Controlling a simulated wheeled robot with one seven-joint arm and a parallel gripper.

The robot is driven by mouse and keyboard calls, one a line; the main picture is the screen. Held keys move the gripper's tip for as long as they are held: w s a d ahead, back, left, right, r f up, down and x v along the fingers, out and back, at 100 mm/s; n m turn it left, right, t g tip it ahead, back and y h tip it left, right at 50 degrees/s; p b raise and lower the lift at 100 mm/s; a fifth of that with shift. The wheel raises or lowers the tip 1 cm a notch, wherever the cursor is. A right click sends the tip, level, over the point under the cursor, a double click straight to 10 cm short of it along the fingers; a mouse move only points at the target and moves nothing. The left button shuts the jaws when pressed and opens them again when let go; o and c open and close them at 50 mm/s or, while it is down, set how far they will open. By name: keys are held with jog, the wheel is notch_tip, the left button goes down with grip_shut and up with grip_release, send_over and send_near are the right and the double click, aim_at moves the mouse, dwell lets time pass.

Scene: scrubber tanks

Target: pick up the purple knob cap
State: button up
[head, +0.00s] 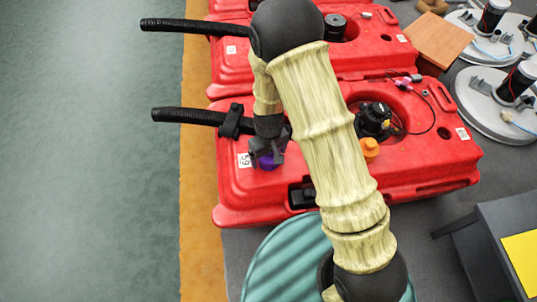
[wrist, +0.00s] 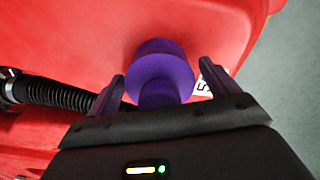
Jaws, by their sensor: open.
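The purple knob cap (wrist: 160,66) stands on the red tank (wrist: 70,35), seen close up in the wrist view. In the head view only a small part of the purple knob cap (head: 267,162) shows below my gripper (head: 267,152); the rest is hidden. In the wrist view my gripper (wrist: 160,88) is open, with one finger on each side of the cap. A gap shows between each finger and the cap's wide top.
A black ribbed hose (head: 185,116) runs off the tank's left side, close to my gripper. An orange cap (head: 370,148) and a black pump fitting (head: 373,118) stand farther right. A second red tank (head: 365,60) lies behind.

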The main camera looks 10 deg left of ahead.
jog(key=c, duration=1.1)
notch_tip(320, 180, up, 10)
jog(key=p, duration=0.5)
